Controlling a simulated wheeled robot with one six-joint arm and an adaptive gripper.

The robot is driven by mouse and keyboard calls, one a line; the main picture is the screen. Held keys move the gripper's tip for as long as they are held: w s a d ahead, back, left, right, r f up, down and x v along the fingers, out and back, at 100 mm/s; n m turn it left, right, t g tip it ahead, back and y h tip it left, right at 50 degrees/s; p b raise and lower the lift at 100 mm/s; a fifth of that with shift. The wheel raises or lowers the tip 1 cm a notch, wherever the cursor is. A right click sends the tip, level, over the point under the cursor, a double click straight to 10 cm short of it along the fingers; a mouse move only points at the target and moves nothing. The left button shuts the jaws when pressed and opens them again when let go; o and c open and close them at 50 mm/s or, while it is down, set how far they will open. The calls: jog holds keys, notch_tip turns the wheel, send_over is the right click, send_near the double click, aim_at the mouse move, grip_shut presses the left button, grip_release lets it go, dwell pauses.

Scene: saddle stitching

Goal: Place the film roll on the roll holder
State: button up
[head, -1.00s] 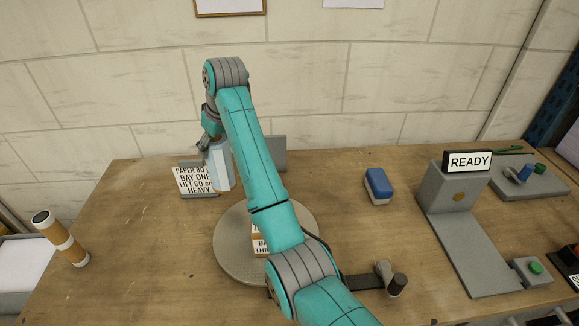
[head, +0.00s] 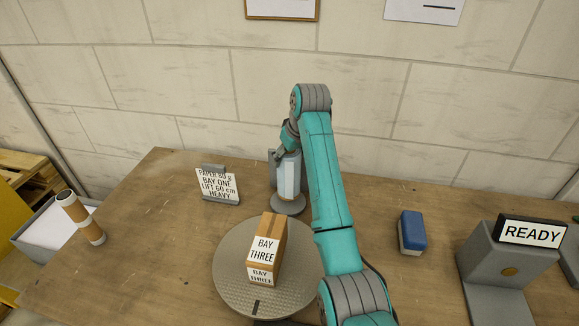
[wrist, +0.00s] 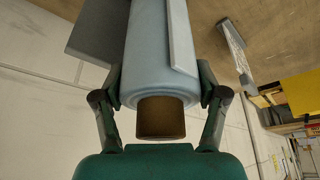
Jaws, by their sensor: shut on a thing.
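The film roll (head: 289,178) is a pale blue, upright cylinder at the back of the table in the head view. My gripper (head: 288,153) is shut on its upper end. In the wrist view the roll (wrist: 150,50) sits between the two fingers, with its brown hollow core facing the camera and a loose film edge on its right side. The roll holder, a round grey base (head: 289,207), shows directly under the roll, with a grey plate behind. Whether the roll touches the base or stands around a post, I cannot tell.
A carton marked BAY THREE (head: 265,250) stands on a round turntable (head: 232,285) in front. A paper sign (head: 217,185) stands to the left. A blue and white block (head: 411,232) and the READY station (head: 500,262) are to the right.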

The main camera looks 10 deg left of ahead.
jog(key=shift+a+f, duration=0.1)
jog(key=shift+f, duration=1.7)
jog(key=o, duration=1.8)
jog(key=shift+f, duration=0.1)
jog(key=v, duration=1.2)
jog(key=shift+s, duration=0.1)
